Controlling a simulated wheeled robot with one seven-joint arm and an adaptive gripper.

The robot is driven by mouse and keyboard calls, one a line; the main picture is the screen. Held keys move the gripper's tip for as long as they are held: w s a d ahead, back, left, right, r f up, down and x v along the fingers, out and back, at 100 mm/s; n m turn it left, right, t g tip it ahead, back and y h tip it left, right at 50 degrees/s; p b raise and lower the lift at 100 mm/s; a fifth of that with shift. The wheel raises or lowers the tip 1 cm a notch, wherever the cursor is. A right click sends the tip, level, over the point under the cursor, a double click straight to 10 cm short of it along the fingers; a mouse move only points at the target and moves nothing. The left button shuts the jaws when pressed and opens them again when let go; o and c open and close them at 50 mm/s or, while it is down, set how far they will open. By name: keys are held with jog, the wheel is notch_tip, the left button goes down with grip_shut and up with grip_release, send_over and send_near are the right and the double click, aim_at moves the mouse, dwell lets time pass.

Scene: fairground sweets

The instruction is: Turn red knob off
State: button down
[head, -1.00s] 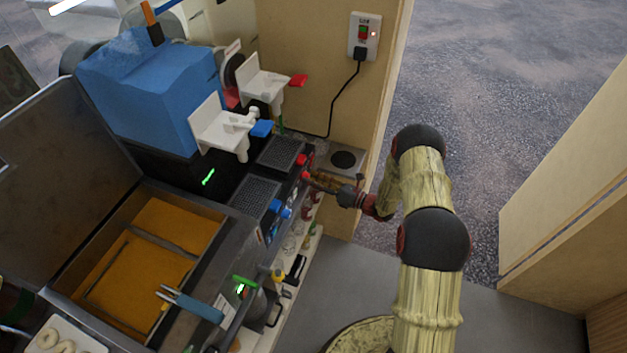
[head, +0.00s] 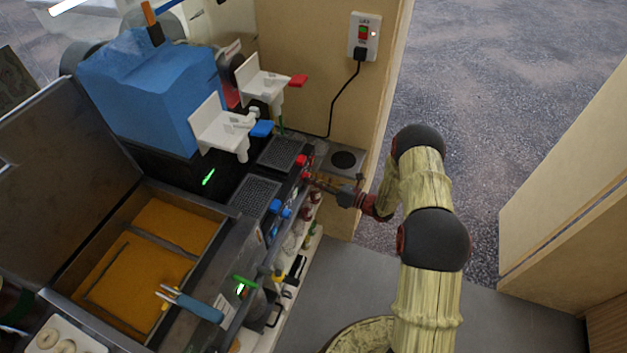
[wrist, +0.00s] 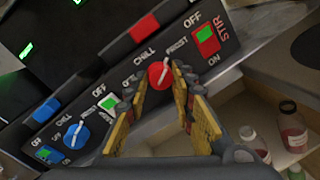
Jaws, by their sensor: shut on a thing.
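The red knob (wrist: 158,76) is on the dark front panel, with OFF, CHILL and FROST printed around it. Its white pointer line runs up and slightly right, toward the space between CHILL and FROST. The knob is small in the head view (head: 306,175). My gripper (wrist: 161,90) has its yellow-padded fingers on either side of the knob and is shut on it. The fingers partly cover the knob's lower edge. In the head view my gripper (head: 317,181) reaches the panel from the right.
A blue knob (wrist: 77,136) with its own labels sits left on the panel. A red-and-green STIR switch (wrist: 207,39) is close to the right. Bottles (wrist: 291,127) stand on a shelf below. A wooden wall (head: 310,60) with a plugged socket rises behind.

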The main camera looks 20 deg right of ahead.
jog(key=shift+n+b, duration=0.3)
jog(key=shift+b, duration=0.05)
jog(key=n+y+b, duration=0.1)
jog(key=n+b, duration=0.5)
jog(key=n, duration=0.2)
jog(key=n+g+y+b, duration=0.1)
jog(key=n+b, duration=0.6)
jog(key=n, duration=0.2)
jog(key=n+g+y+b, duration=0.1)
jog(key=n+b, duration=0.6)
jog(key=n, duration=0.1)
jog(key=shift+w+d+f+n, duration=0.15)
jog(key=shift+f+n, duration=0.2)
jog(key=shift+n, duration=0.05)
jog(key=c, duration=1.6)
grip_release()
jog(key=shift+o, duration=0.6)
jog(key=shift+r, duration=0.1)
jog(key=shift+d, duration=0.1)
